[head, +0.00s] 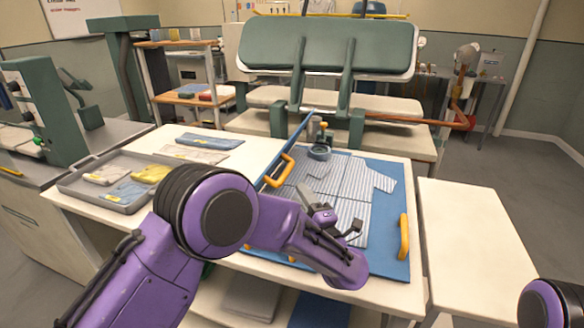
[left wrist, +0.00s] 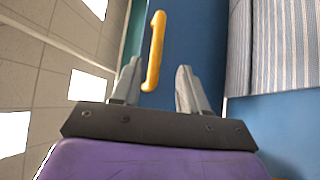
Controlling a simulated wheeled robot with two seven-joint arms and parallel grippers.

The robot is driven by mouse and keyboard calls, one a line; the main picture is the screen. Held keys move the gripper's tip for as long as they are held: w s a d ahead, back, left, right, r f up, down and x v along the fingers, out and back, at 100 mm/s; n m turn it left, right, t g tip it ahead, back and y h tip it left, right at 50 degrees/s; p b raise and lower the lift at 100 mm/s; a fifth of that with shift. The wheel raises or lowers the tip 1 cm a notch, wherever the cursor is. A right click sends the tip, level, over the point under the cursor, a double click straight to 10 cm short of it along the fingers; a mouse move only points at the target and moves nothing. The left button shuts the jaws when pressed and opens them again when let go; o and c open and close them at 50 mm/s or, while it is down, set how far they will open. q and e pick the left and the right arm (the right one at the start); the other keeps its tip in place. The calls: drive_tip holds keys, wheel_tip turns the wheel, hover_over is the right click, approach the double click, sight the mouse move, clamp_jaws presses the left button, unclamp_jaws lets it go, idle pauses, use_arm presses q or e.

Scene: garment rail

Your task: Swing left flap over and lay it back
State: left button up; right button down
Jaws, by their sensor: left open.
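A striped shirt (head: 338,182) lies on a blue folding board (head: 385,260). The left flap (head: 298,137) shows as a narrow blue strip, seemingly raised and seen nearly edge-on, with a yellow handle (head: 280,171). My left gripper (head: 308,197) is over the shirt, right of that handle, partly hidden by my own wrist. In the left wrist view my open jaws (left wrist: 158,78) point at a yellow handle (left wrist: 154,50) on a blue panel (left wrist: 188,35); it shows between the fingers, and I cannot tell whether they touch it. Striped cloth (left wrist: 285,45) is at right. My right gripper is out of view.
A grey tray (head: 78,190) with folded garments stands on the left table, and more folded cloths (head: 210,140) lie behind it. A yellow handle (head: 403,236) is at the board's right. A bare side table (head: 475,240) stands at right. A green press (head: 330,45) stands behind.

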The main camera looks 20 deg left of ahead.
sight(286, 171)
use_arm(q)
drive_tip(key=shift+w+a+r+p, duration=0.3)
drive_tip(key=shift+w+a+r, duration=0.15)
drive_tip(key=shift+a, duration=0.15)
drive_tip(key=shift+w+a+r+p, duration=0.3)
drive_tip(key=shift+w+a+r, duration=0.1)
drive_tip(key=shift+a, duration=0.2)
drive_tip(key=x, duration=0.2)
drive_tip(key=p+x, duration=0.1)
drive_tip(key=x, duration=0.2)
drive_tip(key=shift+w+f+p, duration=0.25)
drive_tip(key=shift+w+p, duration=0.05)
drive_tip(key=shift+w, duration=0.35)
drive_tip(key=shift+a, duration=0.2)
clamp_jaws()
